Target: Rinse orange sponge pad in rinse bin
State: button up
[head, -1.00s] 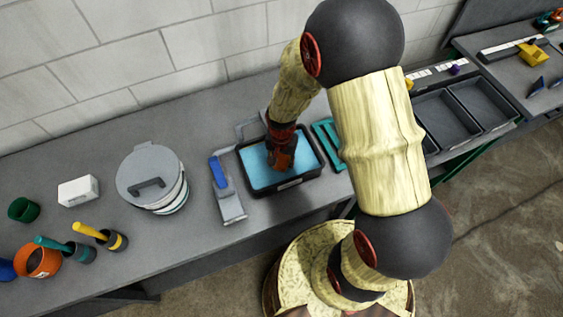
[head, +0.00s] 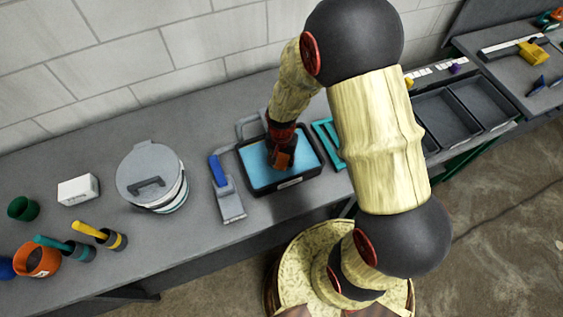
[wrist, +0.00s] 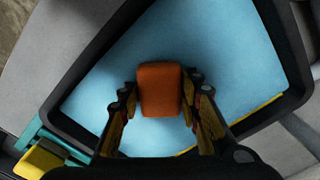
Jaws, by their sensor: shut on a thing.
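The rinse bin (head: 313,177) is a black rectangular tub with light blue water or a blue inside, standing on the grey bench. Its dark rim (wrist: 288,60) also frames the wrist view. My gripper (head: 281,161) points down inside the bin's outline. The orange sponge pad (wrist: 160,88) is between my fingers in the wrist view, with the blue surface all around it. My gripper is shut on the pad. In the head view the pad is mostly hidden by the gripper. I cannot tell how deep the pad sits in the blue.
A blue-handled scraper (head: 228,196) lies just left of the bin, and a teal frame-like item (head: 325,138) is on its right. A lidded bucket (head: 150,180) stands further left. Dark trays (head: 440,118) are to the right. A block wall runs behind the bench.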

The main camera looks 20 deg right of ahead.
aim_at(281, 159)
jog(key=shift+f, duration=0.4)
dwell(1.2)
jog(key=shift+r, duration=0.1)
jog(key=shift+r+p, duration=2.3)
jog(key=shift+r, duration=1.1)
